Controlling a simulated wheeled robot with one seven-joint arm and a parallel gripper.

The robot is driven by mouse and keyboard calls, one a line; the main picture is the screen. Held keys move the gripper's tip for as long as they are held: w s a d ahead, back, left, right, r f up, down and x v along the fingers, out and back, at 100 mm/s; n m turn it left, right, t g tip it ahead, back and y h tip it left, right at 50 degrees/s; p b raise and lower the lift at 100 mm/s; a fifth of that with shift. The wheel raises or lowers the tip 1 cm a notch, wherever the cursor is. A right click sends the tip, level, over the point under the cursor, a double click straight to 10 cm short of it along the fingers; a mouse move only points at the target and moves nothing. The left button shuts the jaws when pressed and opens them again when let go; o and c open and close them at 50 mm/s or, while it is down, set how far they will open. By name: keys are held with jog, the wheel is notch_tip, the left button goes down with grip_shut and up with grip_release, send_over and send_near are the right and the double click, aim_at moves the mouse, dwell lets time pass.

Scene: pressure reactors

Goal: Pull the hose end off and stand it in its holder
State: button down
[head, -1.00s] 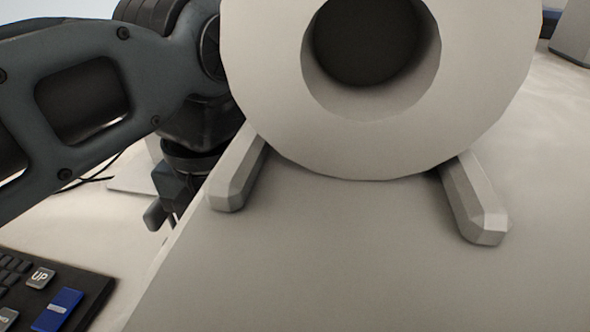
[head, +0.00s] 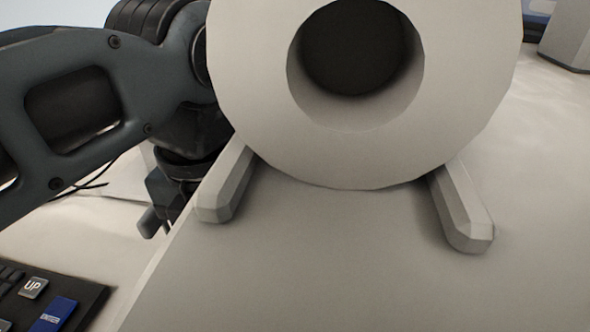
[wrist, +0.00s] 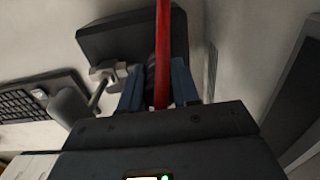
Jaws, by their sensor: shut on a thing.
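In the wrist view a red hose (wrist: 162,55) runs down between the two blue fingers of my gripper (wrist: 158,84). A dark piece beside the hose sits between the fingers, and my gripper is shut on what looks like the hose end. Its tip is hidden, so I cannot tell whether it still touches a fitting. A grey metal fitting (wrist: 108,73) is just left of the fingers. In the head view my gripper (head: 160,205) shows only partly, behind the pale housing; the hose is hidden there. I cannot make out the holder.
A large pale hollow cylinder (head: 250,90) on two stubby feet fills the head view's middle. A keypad (head: 45,300) lies at lower left; a keyboard (wrist: 30,103) is left in the wrist view. A dark block (wrist: 110,38) stands beyond the fingers.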

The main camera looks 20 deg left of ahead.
jog(key=shift+r, duration=0.2)
jog(key=shift+r+p, duration=1.05)
jog(key=shift+r, duration=1.8)
jog(key=shift+s, duration=0.1)
